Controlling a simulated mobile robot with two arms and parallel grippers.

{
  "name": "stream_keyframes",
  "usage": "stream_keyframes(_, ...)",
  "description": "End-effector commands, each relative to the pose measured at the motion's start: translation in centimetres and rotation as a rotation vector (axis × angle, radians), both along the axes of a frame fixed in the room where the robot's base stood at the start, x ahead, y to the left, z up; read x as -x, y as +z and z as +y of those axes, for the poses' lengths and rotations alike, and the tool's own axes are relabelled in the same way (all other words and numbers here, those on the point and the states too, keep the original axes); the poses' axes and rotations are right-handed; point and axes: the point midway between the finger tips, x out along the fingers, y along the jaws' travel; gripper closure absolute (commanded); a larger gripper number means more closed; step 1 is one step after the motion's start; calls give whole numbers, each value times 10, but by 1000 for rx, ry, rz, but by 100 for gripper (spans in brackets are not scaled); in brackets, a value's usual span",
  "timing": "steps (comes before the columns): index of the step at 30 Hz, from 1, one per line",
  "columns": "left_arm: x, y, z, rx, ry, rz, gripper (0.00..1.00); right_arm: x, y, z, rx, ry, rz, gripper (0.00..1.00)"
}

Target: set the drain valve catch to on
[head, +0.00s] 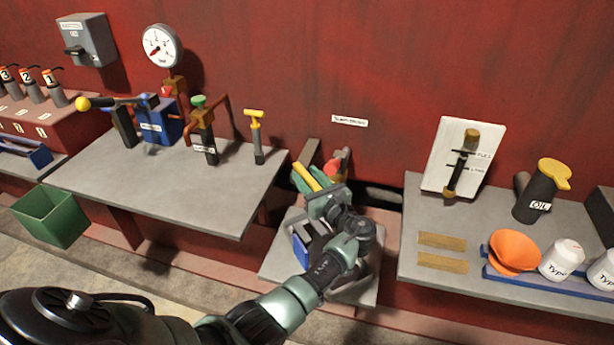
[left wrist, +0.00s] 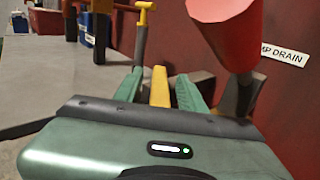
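The drain valve stands at the wall below the sump drain label (head: 350,121). A yellow bar (head: 308,176), seemingly its catch or lever, lies between the green fingers of my left gripper (head: 306,180). In the left wrist view the yellow bar (left wrist: 160,88) sits between the two fingers, with narrow gaps on both sides, so the gripper looks open around it. A red part (head: 332,167) is just beyond, large at the top of the left wrist view (left wrist: 225,10). My gripper hides the valve's lower part. My right gripper is not in view.
A low grey shelf (head: 365,292) with a blue object (head: 301,253) lies under my left arm. Left is a grey bench (head: 160,200) with valves and a yellow T-handle (head: 254,125). Right is another bench (head: 420,205) with an oil can (head: 537,193) and orange funnel (head: 515,250).

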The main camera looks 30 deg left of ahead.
Motion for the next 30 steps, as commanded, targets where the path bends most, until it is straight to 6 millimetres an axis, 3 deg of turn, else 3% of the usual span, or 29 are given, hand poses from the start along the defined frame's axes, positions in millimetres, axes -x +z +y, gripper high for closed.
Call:
stream_keyframes(12,33,-1,-56,1,-2,1,60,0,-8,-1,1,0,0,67)
stream_keyframes(23,37,0,-63,1,-1,1,60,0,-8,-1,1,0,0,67)
stream_keyframes(28,37,-1,-63,1,-1,1,100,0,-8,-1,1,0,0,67)
stream_keyframes(30,37,-1,-62,2,-2,0,100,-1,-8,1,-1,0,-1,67)
